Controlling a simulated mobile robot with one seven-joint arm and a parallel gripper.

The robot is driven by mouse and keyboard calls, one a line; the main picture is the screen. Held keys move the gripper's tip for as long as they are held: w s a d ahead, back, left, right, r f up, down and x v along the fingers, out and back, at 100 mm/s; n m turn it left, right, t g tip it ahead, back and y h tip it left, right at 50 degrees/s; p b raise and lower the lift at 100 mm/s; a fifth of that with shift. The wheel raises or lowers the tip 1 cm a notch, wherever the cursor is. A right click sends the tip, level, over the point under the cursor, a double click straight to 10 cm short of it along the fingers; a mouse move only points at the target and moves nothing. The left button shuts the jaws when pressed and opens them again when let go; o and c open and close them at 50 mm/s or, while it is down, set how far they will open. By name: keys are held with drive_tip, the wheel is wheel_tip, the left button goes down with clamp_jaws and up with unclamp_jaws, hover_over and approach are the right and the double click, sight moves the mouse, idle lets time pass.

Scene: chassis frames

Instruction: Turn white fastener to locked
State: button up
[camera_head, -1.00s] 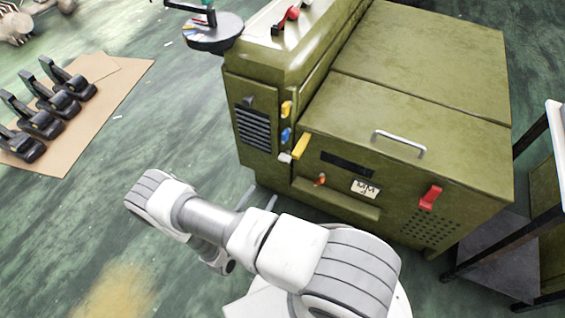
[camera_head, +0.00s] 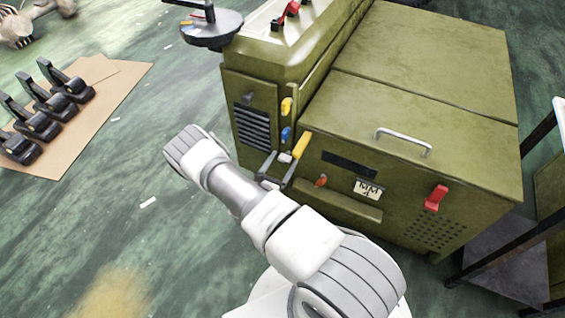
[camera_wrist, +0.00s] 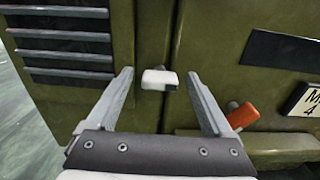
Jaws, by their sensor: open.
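The white fastener (camera_head: 285,156) is a small white handle on the front of the green cabinet (camera_head: 400,100), at the seam of its narrow left door. My gripper (camera_head: 282,165) is open and empty, with a finger on either side of the fastener. In the wrist view my gripper (camera_wrist: 158,74) shows both fingers apart; I cannot tell whether either touches the fastener or door.
A blue fastener (camera_head: 286,134) and a yellow one (camera_head: 286,106) sit above on the same seam. A longer yellow handle (camera_head: 302,145) is close to my right finger.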

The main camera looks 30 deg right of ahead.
clamp_jaws()
idle(0.4)
drive_tip(key=shift+m, duration=0.3)
drive_tip(key=m+p, duration=0.1)
drive_tip(key=m, duration=0.2)
drive_tip(key=shift+m, duration=0.3)
drive_tip(key=m+p, duration=0.2)
drive_tip(key=m, duration=0.2)
drive_tip(key=shift+s+m, duration=0.15)
drive_tip(key=shift+m, duration=0.15)
drive_tip(key=m+p, duration=0.2)
drive_tip(key=m, duration=0.3)
drive_tip(key=shift+p, duration=0.3)
drive_tip(key=shift+f+m+p, duration=0.2)
drive_tip(key=shift+m+p, duration=0.7)
drive_tip(key=shift+m, duration=1.1)
